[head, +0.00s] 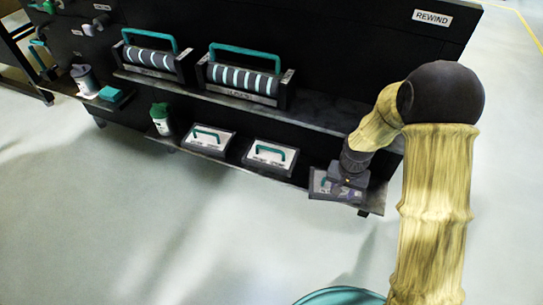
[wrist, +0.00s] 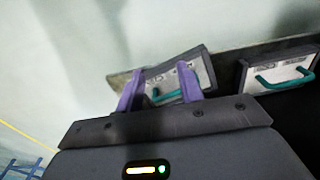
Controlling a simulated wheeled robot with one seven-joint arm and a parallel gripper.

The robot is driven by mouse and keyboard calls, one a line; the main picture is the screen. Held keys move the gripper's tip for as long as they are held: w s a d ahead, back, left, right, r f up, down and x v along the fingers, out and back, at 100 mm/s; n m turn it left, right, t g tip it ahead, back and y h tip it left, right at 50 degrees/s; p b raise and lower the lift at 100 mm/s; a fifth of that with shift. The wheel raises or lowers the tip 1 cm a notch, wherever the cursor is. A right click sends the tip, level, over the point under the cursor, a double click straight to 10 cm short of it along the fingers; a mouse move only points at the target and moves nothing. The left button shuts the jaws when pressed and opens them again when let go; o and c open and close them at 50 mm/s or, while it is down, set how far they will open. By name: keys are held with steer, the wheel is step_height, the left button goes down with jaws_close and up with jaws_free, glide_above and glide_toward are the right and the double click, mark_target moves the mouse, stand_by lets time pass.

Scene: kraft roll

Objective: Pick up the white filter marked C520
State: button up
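Three white filters with dark edges and teal handles lie along the lower shelf in the head view: the left one (head: 208,140), the middle one (head: 270,156) and the right one (head: 322,187). Their markings are too small to read, so I cannot tell which is C520. My gripper (head: 347,181) is at the right filter and hides part of it. In the wrist view my gripper's purple fingers (wrist: 160,78) stand apart over this filter (wrist: 168,74), its teal handle partly showing between them. Contact cannot be told. A neighbouring filter (wrist: 283,70) shows at the right.
The lower shelf (head: 235,163) also holds a green-capped bottle (head: 161,118). Above, the upper shelf (head: 330,117) carries two black roller units with teal handles (head: 245,52). The dark machine marked REWIND stands behind. The floor in front is clear.

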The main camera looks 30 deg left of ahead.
steer(key=s+d+r+t, duration=0.1)
steer(key=s+d+r, duration=0.5)
steer(key=d+r, duration=0.2)
steer(key=s+d+r+t, duration=0.1)
steer(key=s+d+r, duration=0.6)
steer(key=d+r, duration=0.2)
steer(key=shift+d+m+p, duration=0.4)
steer(key=shift+d+p, duration=0.05)
steer(key=shift+d, duration=0.1)
steer(key=shift+w, duration=0.1)
